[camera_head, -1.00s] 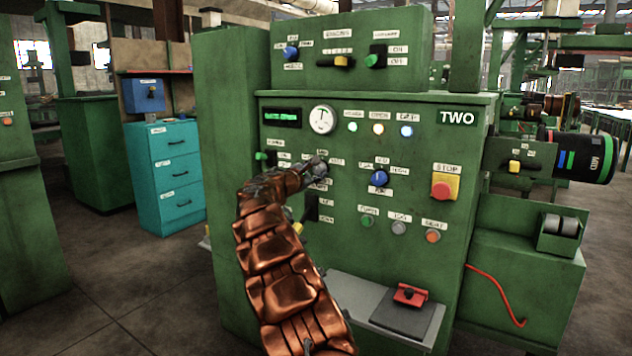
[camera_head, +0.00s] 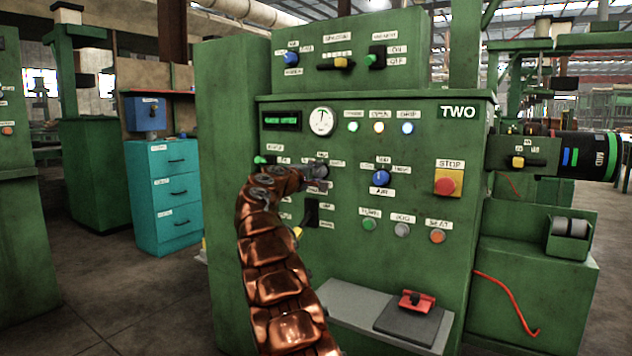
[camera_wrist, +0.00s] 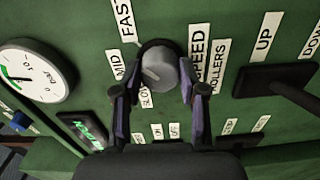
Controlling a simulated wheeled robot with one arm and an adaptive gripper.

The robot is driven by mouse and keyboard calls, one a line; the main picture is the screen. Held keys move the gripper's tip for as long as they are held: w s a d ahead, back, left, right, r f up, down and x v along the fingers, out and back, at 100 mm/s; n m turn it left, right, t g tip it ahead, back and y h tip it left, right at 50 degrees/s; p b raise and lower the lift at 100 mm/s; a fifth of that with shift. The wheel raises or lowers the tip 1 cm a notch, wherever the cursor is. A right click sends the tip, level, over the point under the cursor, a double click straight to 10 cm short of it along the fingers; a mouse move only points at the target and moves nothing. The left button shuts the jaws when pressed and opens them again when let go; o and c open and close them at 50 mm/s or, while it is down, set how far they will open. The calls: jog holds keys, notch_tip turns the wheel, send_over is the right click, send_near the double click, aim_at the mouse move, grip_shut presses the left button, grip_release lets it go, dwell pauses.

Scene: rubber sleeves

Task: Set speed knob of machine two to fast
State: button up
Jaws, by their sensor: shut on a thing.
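Machine two is the green cabinet (camera_head: 400,280) with the "TWO" sign (camera_head: 458,112) at its upper right. My gripper (camera_wrist: 163,82) is shut on the knob, one finger on each side. A pale mark on the knob points roughly left, near MID; its exact setting is unclear. In the head view my gripper (camera_head: 315,181) partly hides the knob.
A dial gauge (camera_head: 321,121) sits above the knob and a black switch (camera_head: 312,212) below it. A blue knob (camera_head: 381,177) and a red stop button (camera_head: 446,185) are to the right. A grey shelf (camera_head: 350,309) juts out below.

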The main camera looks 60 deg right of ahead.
jog(key=shift+f+m+b, duration=0.15)
jog(key=shift+m+b, duration=0.2)
jog(key=shift+m, duration=0.25)
jog(key=o, duration=1.1)
jog(key=shift+o, duration=0.2)
jog(key=shift+a+r, duration=0.3)
jog(key=shift+a, duration=0.35)
jog(key=a, duration=1)
jog(key=shift+s+a+f, duration=0.15)
jog(key=shift+s+a, duration=0.1)
jog(key=shift+a, duration=0.1)
